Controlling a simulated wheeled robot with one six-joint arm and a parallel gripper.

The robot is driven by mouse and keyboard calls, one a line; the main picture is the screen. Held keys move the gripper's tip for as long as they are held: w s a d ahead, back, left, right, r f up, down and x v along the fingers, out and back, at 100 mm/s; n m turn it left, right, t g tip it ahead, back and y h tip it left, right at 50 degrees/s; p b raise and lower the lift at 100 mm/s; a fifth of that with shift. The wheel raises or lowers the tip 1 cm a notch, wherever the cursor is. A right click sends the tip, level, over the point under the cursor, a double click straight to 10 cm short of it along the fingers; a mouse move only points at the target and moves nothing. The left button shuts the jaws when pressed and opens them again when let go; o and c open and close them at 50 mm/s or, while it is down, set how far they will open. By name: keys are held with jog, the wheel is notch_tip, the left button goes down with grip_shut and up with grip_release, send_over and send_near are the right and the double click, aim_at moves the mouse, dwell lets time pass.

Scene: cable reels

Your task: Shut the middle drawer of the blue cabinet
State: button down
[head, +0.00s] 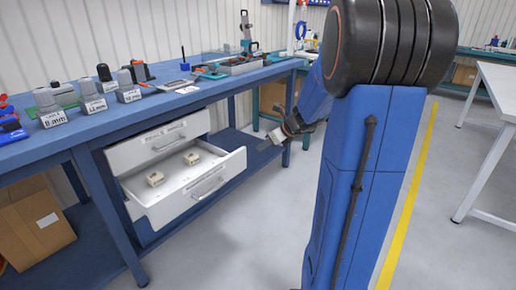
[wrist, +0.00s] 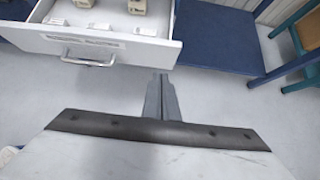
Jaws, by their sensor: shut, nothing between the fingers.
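The blue cabinet (head: 144,233) stands under the workbench with white drawer fronts. Its top drawer (head: 150,146) is shut. The drawer below it, the middle drawer (head: 207,186), is pulled well out, with small beige parts inside. The wrist view shows this open drawer (wrist: 120,47) at upper left, with its bar handle (wrist: 88,63). What lies below it is mostly hidden. My gripper (head: 265,145) is shut and empty, to the right of the drawer front and apart from it.
The blue workbench (head: 145,103) carries labelled blocks and tools above the drawers. A cardboard box (head: 35,225) stands at lower left. A blue lower shelf (head: 252,150) lies behind my gripper. A white table (head: 498,85) stands at right. The floor before the drawer is clear.

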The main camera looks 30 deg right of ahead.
aim_at(239, 154)
jog(key=shift+w+a+r+x, duration=0.1)
jog(key=shift+w+r+x, duration=0.2)
jog(key=shift+x, duration=1.6)
jog(key=shift+w+a+r+x, duration=0.1)
jog(key=shift+w+r+x, duration=0.25)
jog(key=shift+x, duration=1.5)
jog(key=shift+w+a+r+x, duration=0.1)
jog(key=shift+w+r+x, duration=0.2)
jog(key=shift+x, duration=1.6)
jog(key=w+a, duration=0.3)
jog(key=w, duration=0.6)
jog(key=w+a, duration=0.3)
jog(key=w, duration=0.6)
jog(key=shift+w, duration=0.35)
jog(key=shift+s, duration=0.1)
